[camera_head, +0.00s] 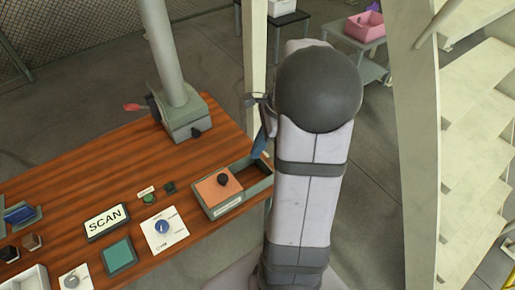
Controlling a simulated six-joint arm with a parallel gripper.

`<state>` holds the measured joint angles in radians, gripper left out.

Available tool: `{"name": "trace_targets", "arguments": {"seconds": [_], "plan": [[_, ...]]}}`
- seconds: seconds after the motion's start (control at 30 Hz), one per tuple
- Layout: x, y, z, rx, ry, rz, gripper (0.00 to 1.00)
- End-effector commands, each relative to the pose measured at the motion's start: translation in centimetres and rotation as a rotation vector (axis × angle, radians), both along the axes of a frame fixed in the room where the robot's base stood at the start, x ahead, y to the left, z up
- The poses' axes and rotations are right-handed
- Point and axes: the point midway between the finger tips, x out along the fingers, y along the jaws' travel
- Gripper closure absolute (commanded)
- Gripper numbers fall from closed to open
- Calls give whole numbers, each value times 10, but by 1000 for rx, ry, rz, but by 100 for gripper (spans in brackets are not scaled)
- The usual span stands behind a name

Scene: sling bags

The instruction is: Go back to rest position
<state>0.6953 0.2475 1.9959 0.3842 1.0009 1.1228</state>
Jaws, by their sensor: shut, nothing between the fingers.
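My arm rises in the right middle of the camera_head view, with a pale link and a dark round joint at its top. My gripper (259,140) shows only in part at the left edge of the arm, near the right end of the wooden table. It is shut and holds nothing. Most of it is hidden behind the arm link.
The wooden table (105,177) bears a grey post stand (186,117), a SCAN sign (107,221), a dial card (164,231) and an open box with an orange block (219,191). A pale pillar (410,130) and stairs stand right. A pink bin (364,26) is behind.

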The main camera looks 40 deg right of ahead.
Motion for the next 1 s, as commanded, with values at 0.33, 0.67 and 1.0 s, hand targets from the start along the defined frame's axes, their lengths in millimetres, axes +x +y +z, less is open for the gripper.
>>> {"name": "trace_targets", "arguments": {"seconds": [0.33, 0.67, 1.0], "plan": [[0, 0, 1, -7, -12, 39, 100], [-3, -17, -10, -155, -128, 497, 100], [-66, -4, -51, -231, -109, 1081, 100]]}}
